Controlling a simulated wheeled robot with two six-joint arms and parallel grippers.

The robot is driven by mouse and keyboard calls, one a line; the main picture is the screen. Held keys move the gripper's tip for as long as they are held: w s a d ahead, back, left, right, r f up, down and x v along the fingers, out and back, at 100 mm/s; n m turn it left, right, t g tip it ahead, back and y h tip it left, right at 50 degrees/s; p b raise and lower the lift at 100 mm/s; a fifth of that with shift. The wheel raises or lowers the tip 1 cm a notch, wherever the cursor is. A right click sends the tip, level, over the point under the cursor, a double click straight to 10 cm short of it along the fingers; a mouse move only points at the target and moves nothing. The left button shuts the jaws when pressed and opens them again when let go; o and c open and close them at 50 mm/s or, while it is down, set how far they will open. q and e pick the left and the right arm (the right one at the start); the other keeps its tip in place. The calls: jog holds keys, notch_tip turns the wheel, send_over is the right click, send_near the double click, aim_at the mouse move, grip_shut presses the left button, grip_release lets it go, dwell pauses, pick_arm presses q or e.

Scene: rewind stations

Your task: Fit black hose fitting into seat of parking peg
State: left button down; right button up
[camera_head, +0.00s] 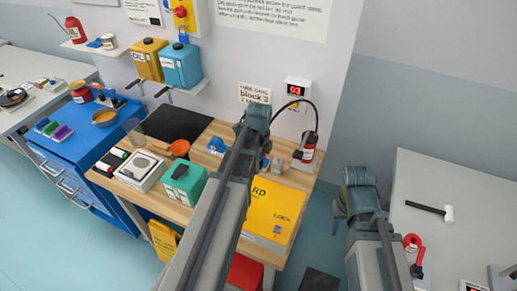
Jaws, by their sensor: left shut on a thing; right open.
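My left gripper (258,114) is shut at the far end of my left arm, above the back of the wooden bench. My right gripper (356,180) is open, over the floor right of the bench, apart from these things.
A green box (184,184), a white device (140,170) and an orange bowl (179,148) stand left of my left arm. A red-lit display (297,90) is on the wall. A hammer (430,208) lies on the right table.

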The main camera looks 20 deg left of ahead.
pick_arm(q)
jog(key=shift+s+d+r, duration=0.1)
jog(key=shift+s+d, duration=0.2)
jog(key=shift+s, duration=0.35)
jog(key=shift+s+d+r, duration=0.1)
jog(key=shift+s+d, duration=0.2)
jog(key=shift+s, duration=0.3)
jog(key=d, duration=0.2)
jog(key=s+d, duration=0.1)
jog(key=d, duration=0.4)
jog(key=shift+s+d+r, duration=0.1)
jog(key=shift+s+d, duration=0.1)
jog(key=shift+s, duration=0.15)
jog(key=b, duration=0.1)
send_over(278, 158)
jog(key=shift+s+d+f, duration=0.15)
jog(key=shift+s+f, duration=0.15)
jog(key=shift+f, duration=0.45)
jog(key=shift+w+a, duration=0.2)
jog(key=shift+w, duration=0.35)
jog(key=f+b, duration=0.1)
jog(key=b, duration=0.1)
jog(key=f+b, duration=0.1)
jog(key=f, duration=0.1)
jog(key=shift+s+f+b, duration=0.2)
jog(key=shift+f+b, duration=0.1)
jog(key=shift+b, duration=0.05)
jog(key=shift+d, duration=0.1)
